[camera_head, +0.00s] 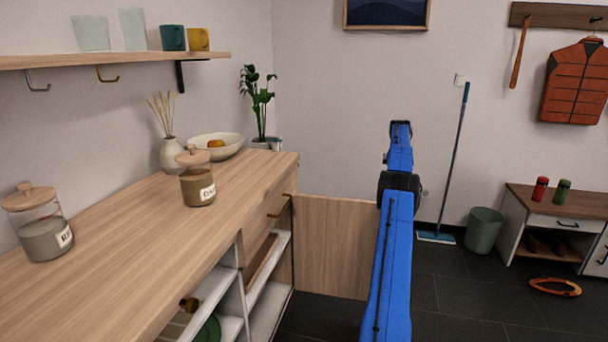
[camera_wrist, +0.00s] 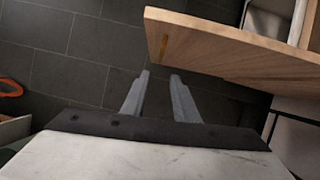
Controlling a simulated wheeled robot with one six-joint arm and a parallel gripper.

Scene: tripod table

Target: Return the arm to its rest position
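My blue arm reaches forward past the sideboard in the head view, and its far end hides my gripper there. In the wrist view my gripper (camera_wrist: 160,75) has its two grey fingers apart, with only dark floor tiles between them. The gripper looks empty. A wooden cabinet door (camera_head: 334,246) stands swung open from the sideboard, to the left of my arm in the head view. In the wrist view the door (camera_wrist: 225,45) lies ahead and to the right of the fingers, with a brass handle (camera_wrist: 164,47) on it. I cannot tell whether the fingertips touch it.
The sideboard (camera_head: 130,240) on the left bears jars, a vase and a bowl. A low bench (camera_head: 575,207), a green bin (camera_head: 484,230) and a mop (camera_head: 455,160) stand at the right.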

